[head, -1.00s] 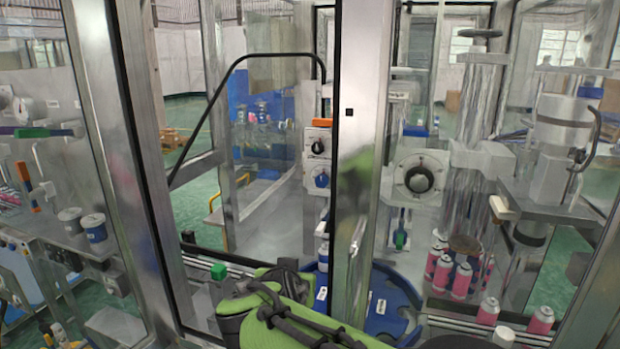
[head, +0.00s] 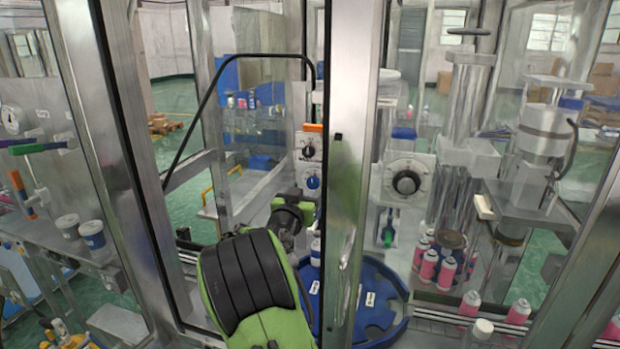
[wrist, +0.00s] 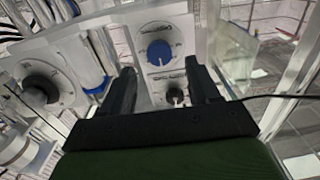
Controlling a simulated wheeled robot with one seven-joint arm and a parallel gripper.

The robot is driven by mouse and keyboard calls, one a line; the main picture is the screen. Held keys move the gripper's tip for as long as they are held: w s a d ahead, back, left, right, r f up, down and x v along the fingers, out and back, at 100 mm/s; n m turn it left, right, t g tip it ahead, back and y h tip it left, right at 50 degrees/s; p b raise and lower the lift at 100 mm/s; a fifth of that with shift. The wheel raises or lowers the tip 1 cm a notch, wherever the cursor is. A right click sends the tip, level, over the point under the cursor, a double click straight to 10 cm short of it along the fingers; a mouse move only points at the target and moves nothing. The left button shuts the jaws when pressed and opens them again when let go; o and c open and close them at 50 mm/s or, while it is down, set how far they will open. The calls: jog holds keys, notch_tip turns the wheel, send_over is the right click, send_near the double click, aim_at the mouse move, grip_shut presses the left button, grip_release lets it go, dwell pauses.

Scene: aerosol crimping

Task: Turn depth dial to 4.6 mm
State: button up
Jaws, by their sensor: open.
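A white control panel (head: 308,168) on the machine carries a blue dial (head: 313,182) below a black knob (head: 309,152). The wrist view shows this panel inverted, with the blue dial (wrist: 160,52) above the black knob (wrist: 175,96). Their labels and scale are too small to read, so I cannot tell the setting or which one is the depth dial. My gripper (wrist: 159,68) is open and empty; its two fingers appear either side of the dials in the picture, with no visible contact. In the head view my arm reaches toward the panel and partly hides the area below it.
A metal door post (head: 352,160) stands just right of the panel. A larger black dial (head: 406,183) sits on a white plate beyond it. A blue round tray (head: 365,300) lies below. Several pink cans (head: 429,265) stand at right. A black curved bar (head: 222,85) arches at left.

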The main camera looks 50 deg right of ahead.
aim_at(311, 184)
jog(key=p+x, duration=0.1)
jog(key=x, duration=0.3)
jog(key=shift+w+d, duration=0.1)
jog(key=shift+d, duration=0.05)
jog(key=c, duration=1)
jog(key=shift+c, duration=0.2)
jog(key=shift+n, duration=0.4)
jog(key=n+b, duration=0.1)
jog(key=n, duration=0.2)
jog(key=shift+n+b, duration=0.35)
jog(key=shift+n, duration=0.05)
jog(key=n, duration=0.4)
jog(key=n+p, duration=0.1)
jog(key=n, duration=0.4)
jog(key=shift+w+n, duration=0.1)
jog(key=shift+n, duration=0.3)
jog(key=shift+f+n+p, duration=0.15)
jog(key=shift+n+p, duration=0.6)
jog(key=shift+n, duration=1.05)
